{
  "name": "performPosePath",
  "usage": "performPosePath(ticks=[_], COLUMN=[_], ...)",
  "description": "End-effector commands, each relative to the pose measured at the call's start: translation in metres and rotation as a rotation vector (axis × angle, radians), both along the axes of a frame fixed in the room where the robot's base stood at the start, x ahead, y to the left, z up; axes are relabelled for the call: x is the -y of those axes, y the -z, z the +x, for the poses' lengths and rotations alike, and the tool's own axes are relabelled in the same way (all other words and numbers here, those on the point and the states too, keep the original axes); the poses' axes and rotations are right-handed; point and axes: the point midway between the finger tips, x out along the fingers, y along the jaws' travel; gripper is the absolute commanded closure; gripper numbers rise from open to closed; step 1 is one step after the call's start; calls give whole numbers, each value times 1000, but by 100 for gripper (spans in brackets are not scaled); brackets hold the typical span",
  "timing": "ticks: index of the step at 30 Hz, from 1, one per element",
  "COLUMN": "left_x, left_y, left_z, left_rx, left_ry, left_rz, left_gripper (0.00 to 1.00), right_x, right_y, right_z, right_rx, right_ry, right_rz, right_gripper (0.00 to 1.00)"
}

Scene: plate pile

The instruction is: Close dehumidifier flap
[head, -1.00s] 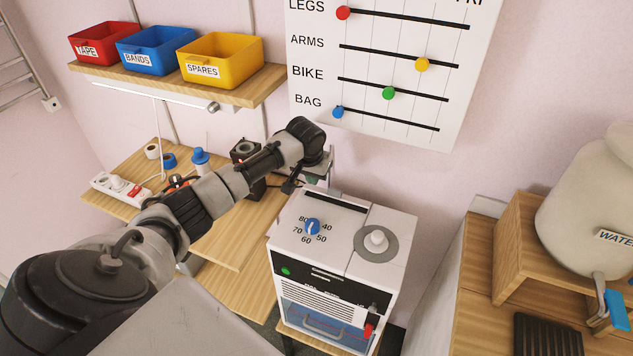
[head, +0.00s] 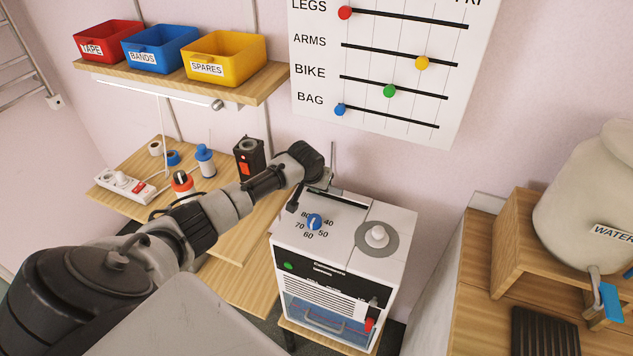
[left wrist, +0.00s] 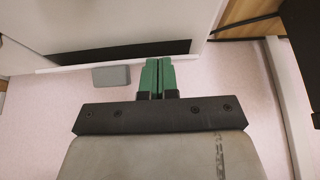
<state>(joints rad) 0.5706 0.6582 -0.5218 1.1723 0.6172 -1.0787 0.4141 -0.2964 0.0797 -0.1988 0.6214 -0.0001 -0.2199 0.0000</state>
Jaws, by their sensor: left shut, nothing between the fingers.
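The white dehumidifier (head: 345,240) stands below the wall chart, with a blue dial and a dark slot on its top. A thin upright piece (head: 333,158), seen nearly edge-on at the top's rear, looks like the raised flap. My left gripper (left wrist: 157,76) has its green fingers shut and empty. In the left wrist view they are at the edge of the white top, near the dark slot (left wrist: 125,50) and a small grey block (left wrist: 111,76). In the head view my wrist hides most of this gripper above the back of the top. I cannot tell if it touches the flap. My right gripper is out of view.
A shelf (head: 262,88) with red, blue and yellow bins is at upper left. A water container (head: 575,215) stands at right.

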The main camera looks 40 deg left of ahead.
Motion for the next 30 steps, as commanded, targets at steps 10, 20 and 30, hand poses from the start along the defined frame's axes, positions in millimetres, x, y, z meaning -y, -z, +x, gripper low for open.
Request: performPosePath(ticks=[10, 20, 30], left_x=[0, 1, 1], left_y=[4, 10, 10], left_z=[0, -2, -2], left_rx=[68, 88, 87], left_ry=[1, 1, 1], left_rz=[16, 20, 20], left_gripper=[100, 100, 100], right_x=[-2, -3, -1], right_y=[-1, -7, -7], right_z=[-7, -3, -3], right_rx=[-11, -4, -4], right_ry=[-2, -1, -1], right_rz=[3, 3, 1], right_gripper=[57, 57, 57])
